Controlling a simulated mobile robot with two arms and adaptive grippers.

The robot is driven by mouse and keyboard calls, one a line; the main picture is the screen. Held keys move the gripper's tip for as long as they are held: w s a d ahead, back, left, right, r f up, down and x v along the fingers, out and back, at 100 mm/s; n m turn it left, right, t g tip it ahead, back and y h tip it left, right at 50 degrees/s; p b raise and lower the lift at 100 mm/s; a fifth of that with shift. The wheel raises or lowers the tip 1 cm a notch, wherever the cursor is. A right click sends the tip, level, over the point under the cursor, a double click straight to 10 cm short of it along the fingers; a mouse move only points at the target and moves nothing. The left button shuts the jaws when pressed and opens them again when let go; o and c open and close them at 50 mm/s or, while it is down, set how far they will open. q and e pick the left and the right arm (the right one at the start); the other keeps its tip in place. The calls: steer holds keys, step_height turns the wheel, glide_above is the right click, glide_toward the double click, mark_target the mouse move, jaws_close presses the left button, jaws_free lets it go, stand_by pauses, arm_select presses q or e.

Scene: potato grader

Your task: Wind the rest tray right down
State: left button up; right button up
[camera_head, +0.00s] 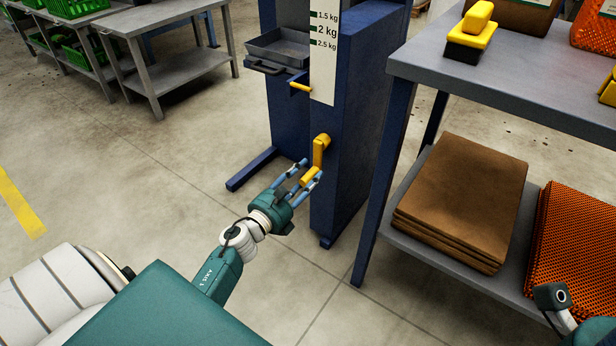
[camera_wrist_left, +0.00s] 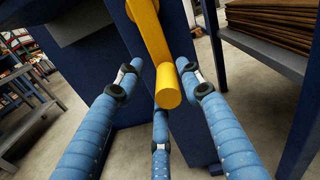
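The grey rest tray (camera_head: 277,50) sits on the front of the blue machine column (camera_head: 352,110), with a yellow pointer (camera_head: 300,87) beside the white scale strip, below the 2.5 kg mark. Lower on the column is a yellow crank (camera_head: 320,150), its arm hanging down to a round handle. My left gripper (camera_head: 312,171) is open at that handle. In the left wrist view, its blue fingers spread to both sides of the yellow handle (camera_wrist_left: 168,88) and below it, with gaps visible; I see no firm grip. My right gripper's fingers are out of view.
A grey bench (camera_head: 500,85) stands right of the column, with brown sacks (camera_head: 465,195) and orange net bags (camera_head: 575,250) on its lower shelf. Part of my right arm shows at bottom right. Grey tables with green crates stand at back left. The floor left of the column is clear.

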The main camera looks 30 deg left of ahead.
arm_select(q)
steer(key=shift+d, duration=0.2)
steer(key=shift+s+f, duration=0.1)
steer(key=shift+s, duration=0.2)
steer(key=s, duration=1.1)
steer(key=shift+s+a, duration=0.2)
steer(key=shift+a, duration=0.05)
